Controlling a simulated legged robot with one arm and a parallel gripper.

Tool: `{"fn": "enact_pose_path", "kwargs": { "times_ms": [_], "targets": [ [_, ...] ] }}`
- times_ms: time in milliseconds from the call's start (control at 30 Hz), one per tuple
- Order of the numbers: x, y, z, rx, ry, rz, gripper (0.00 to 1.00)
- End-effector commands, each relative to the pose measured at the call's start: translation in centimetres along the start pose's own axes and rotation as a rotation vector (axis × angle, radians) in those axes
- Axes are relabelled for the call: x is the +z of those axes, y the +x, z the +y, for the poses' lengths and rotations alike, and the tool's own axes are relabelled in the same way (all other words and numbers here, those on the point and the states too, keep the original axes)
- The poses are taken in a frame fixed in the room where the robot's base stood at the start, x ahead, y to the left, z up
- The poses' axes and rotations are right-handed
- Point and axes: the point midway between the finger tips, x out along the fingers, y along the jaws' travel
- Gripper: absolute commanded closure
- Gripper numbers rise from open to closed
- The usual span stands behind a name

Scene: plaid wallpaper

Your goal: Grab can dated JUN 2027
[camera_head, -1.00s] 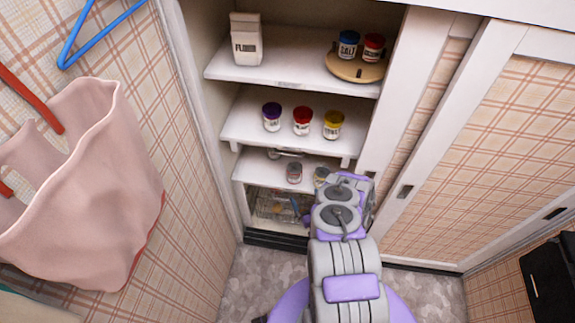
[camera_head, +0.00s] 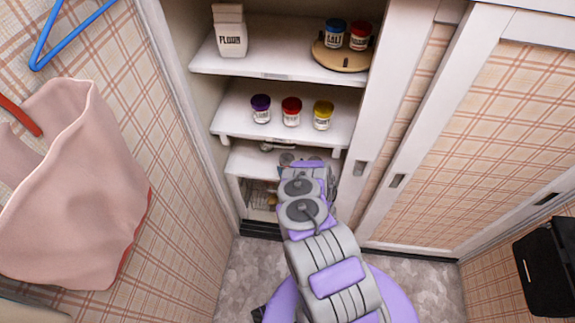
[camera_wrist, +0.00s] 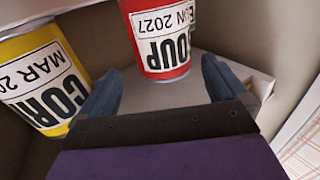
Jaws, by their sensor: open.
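A red can (camera_wrist: 165,42) labelled SOUP with JUN 2027 stands in the wrist view, its lettering upside down in the picture. A yellow can (camera_wrist: 42,80) labelled CORN, with a date starting MAR 20, is left of it, its edge cut off. My gripper (camera_wrist: 161,68) is open and empty, its two dark fingers pointing toward the red can, one on each side of its near end. Whether they touch it I cannot tell. In the head view my arm reaches into the low shelf and hides most of what stands there.
Above, the middle shelf (camera_head: 240,128) holds jars with purple (camera_head: 261,108), red (camera_head: 291,110) and yellow (camera_head: 323,114) lids. The top shelf has a flour bag (camera_head: 230,32) and a round board (camera_head: 340,58) with two jars. A sliding door (camera_head: 440,150) stands right of the opening.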

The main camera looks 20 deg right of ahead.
Motion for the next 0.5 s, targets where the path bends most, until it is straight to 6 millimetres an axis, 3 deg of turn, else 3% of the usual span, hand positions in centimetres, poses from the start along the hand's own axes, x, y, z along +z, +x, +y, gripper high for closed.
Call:
{"fn": "enact_pose_path", "kwargs": {
  "times_ms": [333,500],
  "targets": [
    [0.1,2.2,-0.4,-0.002,-0.004,0.005,0.01],
    [0.6,4.6,-0.3,-0.004,-0.002,0.005,0.01]
  ]
}}
